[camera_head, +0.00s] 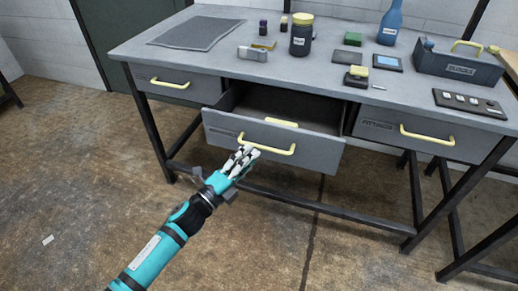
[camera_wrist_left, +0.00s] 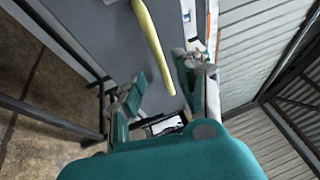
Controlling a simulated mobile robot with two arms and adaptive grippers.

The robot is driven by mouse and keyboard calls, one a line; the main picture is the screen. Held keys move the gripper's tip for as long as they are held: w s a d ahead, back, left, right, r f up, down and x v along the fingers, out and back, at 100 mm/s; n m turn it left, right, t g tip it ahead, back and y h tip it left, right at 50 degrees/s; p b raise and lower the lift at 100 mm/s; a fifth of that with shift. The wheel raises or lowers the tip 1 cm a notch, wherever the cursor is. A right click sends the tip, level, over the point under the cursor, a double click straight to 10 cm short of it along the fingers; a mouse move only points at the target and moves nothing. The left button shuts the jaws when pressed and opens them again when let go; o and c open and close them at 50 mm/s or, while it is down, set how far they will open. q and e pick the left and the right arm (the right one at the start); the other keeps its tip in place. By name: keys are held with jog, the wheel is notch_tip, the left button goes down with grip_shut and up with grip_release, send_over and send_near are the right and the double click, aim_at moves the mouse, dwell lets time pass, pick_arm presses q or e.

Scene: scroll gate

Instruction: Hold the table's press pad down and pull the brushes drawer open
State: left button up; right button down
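The grey table's middle drawer (camera_head: 270,138) is pulled out, its inside partly showing; its label is hidden or unreadable. My left gripper (camera_head: 246,155) is at the left part of this drawer's yellow handle (camera_head: 278,150). In the left wrist view, the yellow handle (camera_wrist_left: 152,45) runs between the two spread fingers (camera_wrist_left: 160,85), with a gap beside it; they do not look closed on it. A small block with a yellow top (camera_head: 358,72) on the tabletop may be the press pad; I cannot tell. My right gripper is not in view.
Closed drawers with yellow handles flank it: the left drawer (camera_head: 175,82) and the right drawer (camera_head: 425,134). The tabletop holds a dark mat (camera_head: 196,33), a dark jar (camera_head: 301,38), a blue bottle (camera_head: 390,24) and a toolbox (camera_head: 458,68). The floor in front is mostly clear.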

pick_arm(q)
jog(key=v, duration=0.6)
jog(key=shift+s+a, duration=0.25)
jog(key=shift+s, duration=0.1)
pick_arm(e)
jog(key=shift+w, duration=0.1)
pick_arm(q)
jog(key=shift+w+f, duration=0.1)
jog(key=shift+f, duration=0.05)
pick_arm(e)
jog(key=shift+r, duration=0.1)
